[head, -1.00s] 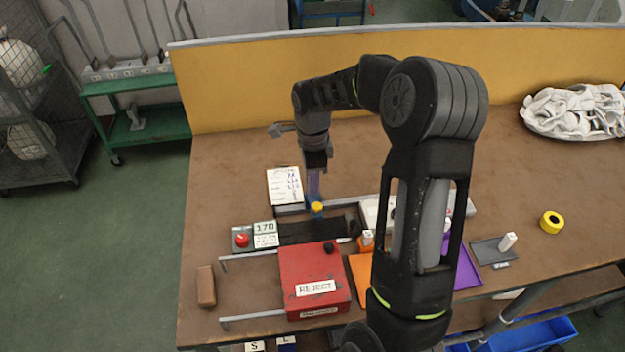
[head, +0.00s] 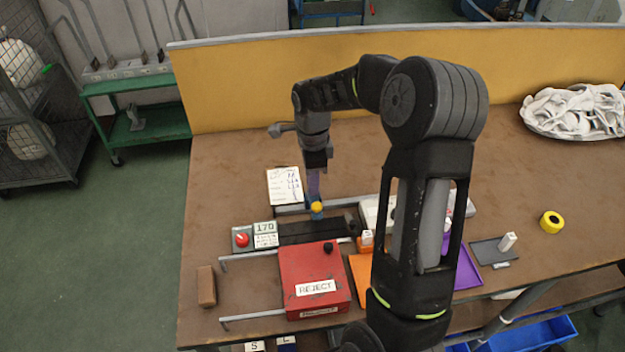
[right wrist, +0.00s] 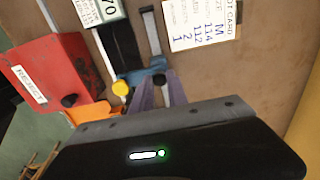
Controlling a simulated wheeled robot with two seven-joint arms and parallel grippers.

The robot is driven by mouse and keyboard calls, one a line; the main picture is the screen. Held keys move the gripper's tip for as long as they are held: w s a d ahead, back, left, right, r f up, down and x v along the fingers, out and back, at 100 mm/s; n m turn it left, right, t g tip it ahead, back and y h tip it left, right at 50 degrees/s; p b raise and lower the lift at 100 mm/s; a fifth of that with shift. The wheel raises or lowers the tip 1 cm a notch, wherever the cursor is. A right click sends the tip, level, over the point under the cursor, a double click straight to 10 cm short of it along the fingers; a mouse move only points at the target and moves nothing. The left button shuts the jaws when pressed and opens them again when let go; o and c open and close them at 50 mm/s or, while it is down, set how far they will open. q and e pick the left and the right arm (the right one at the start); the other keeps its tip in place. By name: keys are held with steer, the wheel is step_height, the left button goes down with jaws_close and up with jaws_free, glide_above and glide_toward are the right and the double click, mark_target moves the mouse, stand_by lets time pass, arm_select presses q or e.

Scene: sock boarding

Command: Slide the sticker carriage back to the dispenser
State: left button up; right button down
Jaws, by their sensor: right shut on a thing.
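The sticker carriage (head: 316,212) is a small blue block with a yellow knob. It sits on the grey rail (head: 290,210) near its left part, and shows in the right wrist view (right wrist: 150,74). My right gripper (head: 314,197) reaches down from above. Its purple fingers (right wrist: 162,92) are shut on the carriage; the exact contact is partly hidden. A white box (head: 375,213), which looks like the dispenser, stands right of the carriage along the rail, partly hidden by my right arm. My left gripper is not in view.
A red REJECT box (head: 315,275) stands in front, beside a black strip (head: 310,232) and a counter panel with a red button (head: 242,240). A paper card (head: 284,186) lies behind the rail. An orange tray (head: 361,275) and purple tray (head: 467,270) flank my arm.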

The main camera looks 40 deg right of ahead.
stand_by(0.3)
steer(key=s+d, duration=0.2)
steer(key=d, duration=0.2)
steer(key=s+d, duration=0.2)
steer(key=d, duration=0.2)
steer(key=s+d+b, duration=0.1)
steer(key=s+d, duration=0.2)
steer(key=d, duration=0.2)
steer(key=shift+s, duration=0.1)
steer(key=shift+r, duration=0.1)
steer(key=shift+d, duration=0.1)
steer(key=c, duration=1.3)
jaws_free()
